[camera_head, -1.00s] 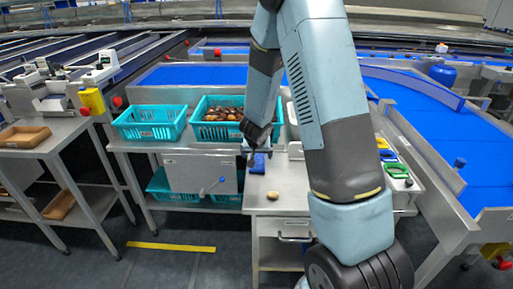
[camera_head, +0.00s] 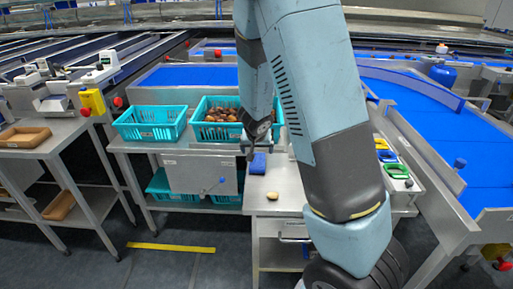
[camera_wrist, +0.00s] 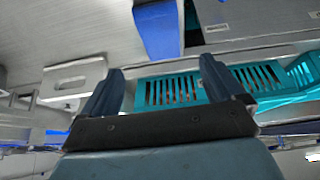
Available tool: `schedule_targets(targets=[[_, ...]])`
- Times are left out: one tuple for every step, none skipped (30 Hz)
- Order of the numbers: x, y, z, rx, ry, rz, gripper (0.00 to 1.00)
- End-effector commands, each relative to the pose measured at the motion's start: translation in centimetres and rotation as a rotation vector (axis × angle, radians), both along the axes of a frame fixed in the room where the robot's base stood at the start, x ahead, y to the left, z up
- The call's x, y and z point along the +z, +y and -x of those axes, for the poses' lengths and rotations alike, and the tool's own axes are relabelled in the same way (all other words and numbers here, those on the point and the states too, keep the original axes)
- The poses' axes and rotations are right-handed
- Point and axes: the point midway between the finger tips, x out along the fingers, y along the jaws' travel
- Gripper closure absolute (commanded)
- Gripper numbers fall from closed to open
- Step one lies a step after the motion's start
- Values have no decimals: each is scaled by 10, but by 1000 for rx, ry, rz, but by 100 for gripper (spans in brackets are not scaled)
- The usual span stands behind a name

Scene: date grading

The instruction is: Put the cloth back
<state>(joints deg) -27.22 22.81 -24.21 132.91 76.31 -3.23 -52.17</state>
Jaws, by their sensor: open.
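A small folded blue cloth (camera_head: 258,164) lies on the steel bench (camera_head: 282,177), right of the teal crates. It also shows at the top of the wrist view (camera_wrist: 158,30), where only part of it is in frame. My gripper (camera_head: 250,154) hangs just above and slightly left of the cloth in the head view, partly in front of it. In the wrist view my gripper (camera_wrist: 160,70) has its two fingers wide apart with nothing between them. The cloth appears beyond the fingertips, apart from them.
A teal crate of dates (camera_head: 208,131) and an empty teal crate (camera_head: 150,134) stand left of the cloth. A small tan object (camera_head: 272,196) lies near the bench front. A tray with coloured items (camera_head: 408,184) is at right, partly behind my arm.

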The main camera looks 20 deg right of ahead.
Motion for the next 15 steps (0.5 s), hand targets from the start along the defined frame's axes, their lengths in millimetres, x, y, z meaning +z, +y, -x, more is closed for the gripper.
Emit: schedule_targets(targets=[[2,1,1,2,-1,-1,5],[3,1,1,3,-2,0,5],[4,2,1,1,-4,-2,5],[5,2,2,1,-4,-2,5],[6,2,2,1,-5,-3,5],[6,2,2,1,-5,-3,5],[7,2,2,2,-5,-2,5],[8,2,2,2,-6,-3,5],[8,2,3,2,-7,-4,5],[8,2,3,2,-7,-4,5],[9,2,3,3,-7,-7,5],[11,3,3,5,-9,-12,5],[13,4,3,8,-12,-19,5],[17,5,4,12,-15,-29,5],[23,7,4,19,-22,-47,5]])
